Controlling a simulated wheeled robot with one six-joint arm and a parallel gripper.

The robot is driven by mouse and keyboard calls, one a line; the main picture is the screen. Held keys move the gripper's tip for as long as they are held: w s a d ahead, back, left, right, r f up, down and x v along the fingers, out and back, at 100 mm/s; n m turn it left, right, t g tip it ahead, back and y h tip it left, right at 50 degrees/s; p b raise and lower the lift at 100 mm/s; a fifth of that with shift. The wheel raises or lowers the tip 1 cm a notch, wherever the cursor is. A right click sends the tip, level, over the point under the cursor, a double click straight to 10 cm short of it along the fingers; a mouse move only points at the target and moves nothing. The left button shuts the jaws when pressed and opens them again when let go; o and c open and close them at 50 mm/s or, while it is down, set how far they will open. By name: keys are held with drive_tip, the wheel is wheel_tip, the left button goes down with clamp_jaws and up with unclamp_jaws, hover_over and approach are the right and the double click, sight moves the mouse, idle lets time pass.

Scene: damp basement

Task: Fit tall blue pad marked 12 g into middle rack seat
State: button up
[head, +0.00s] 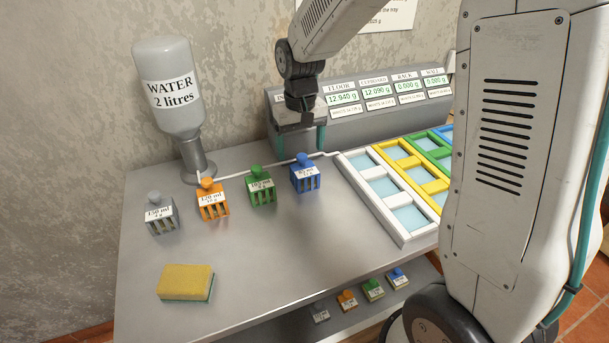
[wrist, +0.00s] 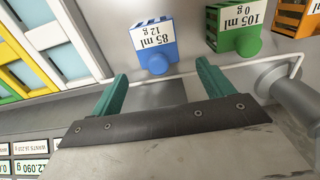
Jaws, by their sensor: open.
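The tall blue pad (head: 305,180) stands upright on the grey bench, at the right end of a row of pads. In the wrist view its label reads 85 ml, 12 g (wrist: 152,38), and its round knob points towards my gripper. My gripper (head: 301,146) is open and empty, close to the blue pad on its back side, its fingers pointing down. In the wrist view the fingertips (wrist: 162,72) lie apart, either side of the knob's line, not around it. Framed trays with pale blue seats lie to the right: white (head: 377,214), yellow (head: 398,171), green, blue. I cannot tell which is the rack.
Green (head: 262,188), orange (head: 212,202) and grey (head: 161,217) pads stand left of the blue one. A water bottle (head: 168,90), thin white pipe and readout panel (head: 370,115) stand behind. A sponge (head: 186,282) lies in front; small pads (head: 372,290) are below. My arm hides the trays' right side.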

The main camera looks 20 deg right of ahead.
sight(302, 155)
wheel_tip(302, 155, down, 5)
drive_tip(key=shift+s+d+f, duration=0.1)
drive_tip(key=shift+f, duration=0.05)
drive_tip(key=c, duration=1.1)
drive_tip(key=shift+o, duration=0.2)
